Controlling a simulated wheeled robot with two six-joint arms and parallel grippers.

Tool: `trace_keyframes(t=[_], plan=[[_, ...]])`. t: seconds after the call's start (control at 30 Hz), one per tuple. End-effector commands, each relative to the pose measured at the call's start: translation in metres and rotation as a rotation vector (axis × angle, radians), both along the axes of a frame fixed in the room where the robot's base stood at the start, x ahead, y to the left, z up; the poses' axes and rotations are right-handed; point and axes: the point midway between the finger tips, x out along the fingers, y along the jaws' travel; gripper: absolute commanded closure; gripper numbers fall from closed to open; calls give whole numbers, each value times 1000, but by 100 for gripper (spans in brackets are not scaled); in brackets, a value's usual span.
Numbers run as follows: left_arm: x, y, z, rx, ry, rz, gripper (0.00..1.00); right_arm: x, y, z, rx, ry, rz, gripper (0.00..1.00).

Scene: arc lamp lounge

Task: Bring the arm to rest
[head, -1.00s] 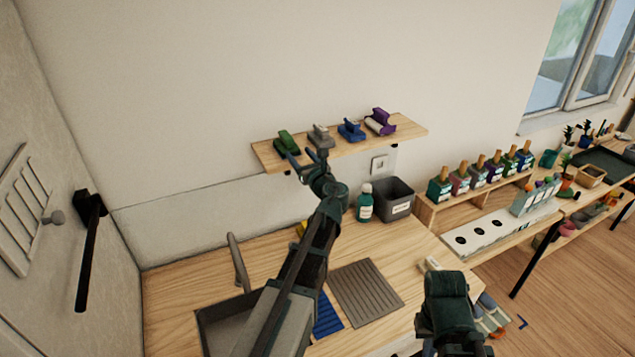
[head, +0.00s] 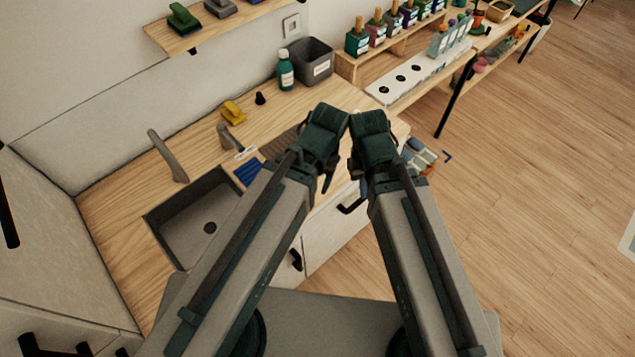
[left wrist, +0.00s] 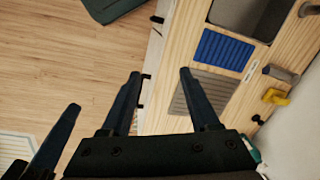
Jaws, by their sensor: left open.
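My left gripper (left wrist: 160,72) is open and empty in the left wrist view, with its two dark fingers spread above the floor and the counter's edge. In the head view the left arm's dark wrist (head: 323,138) is folded up over the counter's front edge. My right gripper (head: 372,140) is close beside it on the right, over the counter's front corner. Its jaws are mostly hidden by its own wrist. One dark finger (left wrist: 57,138) of it shows at the left of the left wrist view.
The wooden counter (head: 115,255) holds a sink (head: 190,235), a yellow clamp-like object (head: 233,112), a teal bottle (head: 286,72) and a grey bin (head: 312,62). A wall shelf (head: 175,42) carries green and grey objects. Open floor (head: 520,230) lies to the right.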

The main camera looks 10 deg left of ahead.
Motion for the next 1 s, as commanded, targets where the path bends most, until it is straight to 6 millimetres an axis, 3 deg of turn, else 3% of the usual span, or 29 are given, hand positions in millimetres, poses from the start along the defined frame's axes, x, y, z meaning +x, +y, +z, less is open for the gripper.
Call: trace_keyframes(t=[0.1,0.37,0.53,0.67,1.0], plan=[[-11,-9,-1,-26,26,31,38,0,0,0,0,0,0,100],[-11,-9,-1,-27,27,33,38,0,0,0,0,0,0,100],[-10,-9,-14,-26,26,32,38,0,0,-13,0,0,1,100],[-10,-9,-39,-27,25,30,38,0,0,-38,-1,0,2,100],[-10,-8,-131,-24,24,21,38,0,0,-130,-2,-1,10,100]])
